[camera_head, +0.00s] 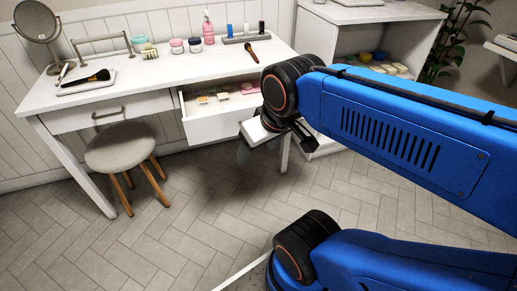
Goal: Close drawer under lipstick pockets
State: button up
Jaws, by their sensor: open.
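A white vanity table (180,75) stands at the back. Its right drawer (222,124) is pulled out, with small boxes and a pink item inside. The grey lipstick holder (245,38) stands on the tabletop above that drawer, with several upright lipsticks in it. My gripper (256,132) is at the end of my blue arm, in front of the right end of the open drawer and overlapping its front in the picture. It appears empty. Whether it touches the drawer front cannot be told. The drawer's handle is not visible.
The left drawer (115,110) is shut. A grey round stool (122,148) stands before it. Mirror (40,25), brush tray (88,82), jars (177,46), a pink bottle (208,28) and a loose brush (250,52) are on the table. A white shelf unit (345,35) stands right. The floor in front is clear.

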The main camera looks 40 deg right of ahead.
aim_at(211, 122)
jog(key=i+l, duration=0.1)
jog(key=l, duration=0.35)
jog(key=l+z, duration=0.1)
jog(key=l, duration=0.35)
jog(key=i+l, duration=0.15)
jog(key=l, duration=0.3)
jog(key=i+l+z, duration=0.1)
jog(key=l, duration=0.35)
jog(key=i, duration=0.3)
jog(key=i+j+u, duration=0.1)
jog(key=j, duration=0.35)
jog(key=i+j, duration=0.15)
jog(key=j, duration=0.25)
jog(key=z, duration=0.45)
jog(key=l+z, duration=0.1)
jog(key=z, duration=0.35)
jog(key=k+z, duration=0.1)
jog(key=z, duration=0.35)
jog(key=l+z, duration=0.1)
jog(key=z, duration=0.8)
jog(key=l+z, duration=0.15)
jog(key=z, duration=0.75)
